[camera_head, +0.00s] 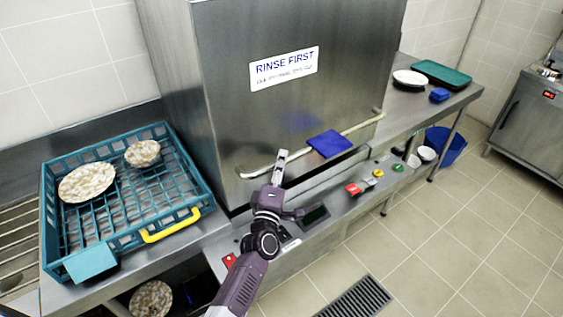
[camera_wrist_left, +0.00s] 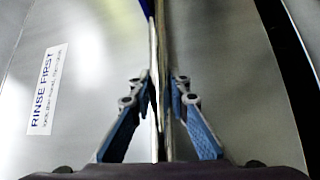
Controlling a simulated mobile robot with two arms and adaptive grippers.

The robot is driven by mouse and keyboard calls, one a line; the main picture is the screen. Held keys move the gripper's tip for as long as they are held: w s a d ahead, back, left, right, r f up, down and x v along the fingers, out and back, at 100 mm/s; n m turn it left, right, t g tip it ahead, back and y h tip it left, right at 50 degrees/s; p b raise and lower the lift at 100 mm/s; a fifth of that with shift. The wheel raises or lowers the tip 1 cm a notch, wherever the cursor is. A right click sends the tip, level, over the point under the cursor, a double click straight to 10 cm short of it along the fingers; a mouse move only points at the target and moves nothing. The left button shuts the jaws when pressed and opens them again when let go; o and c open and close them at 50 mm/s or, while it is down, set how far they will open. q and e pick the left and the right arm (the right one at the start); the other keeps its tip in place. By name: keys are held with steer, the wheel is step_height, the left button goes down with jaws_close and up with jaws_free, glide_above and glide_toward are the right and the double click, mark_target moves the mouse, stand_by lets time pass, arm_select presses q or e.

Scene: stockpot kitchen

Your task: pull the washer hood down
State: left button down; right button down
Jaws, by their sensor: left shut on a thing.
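The washer hood (camera_head: 222,95) is a large steel box with a "RINSE FIRST" label; the label also shows on the hood in the left wrist view (camera_wrist_left: 75,110). A bar handle (camera_head: 360,125) runs along its lower front. My left gripper (camera_head: 279,168) is shut on the handle, left of the blue cloth. In the left wrist view the handle (camera_wrist_left: 160,60) runs between my fingers (camera_wrist_left: 159,98). My right gripper is not in view.
A blue cloth (camera_head: 330,143) hangs on the handle. A teal rack (camera_head: 190,170) with patterned dishes and a yellow grip stands left. Coloured buttons (camera_head: 353,189) line the front panel. A green tray (camera_head: 440,73) and white plate (camera_head: 409,78) sit at the right. Tiled floor is open in front.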

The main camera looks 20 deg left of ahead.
arm_select(q)
step_height(320, 180, down, 5)
steer(key=b, duration=0.4)
steer(key=shift+s+f, duration=0.1)
steer(key=shift+f, duration=0.1)
steer(key=c, duration=2.1)
jaws_free()
steer(key=shift+o, duration=1.4)
steer(key=shift+r, duration=0.2)
steer(key=s+d+f, duration=0.1)
steer(key=s, duration=1)
steer(key=shift+s+d+f, duration=0.2)
steer(key=shift+s+f, duration=0.15)
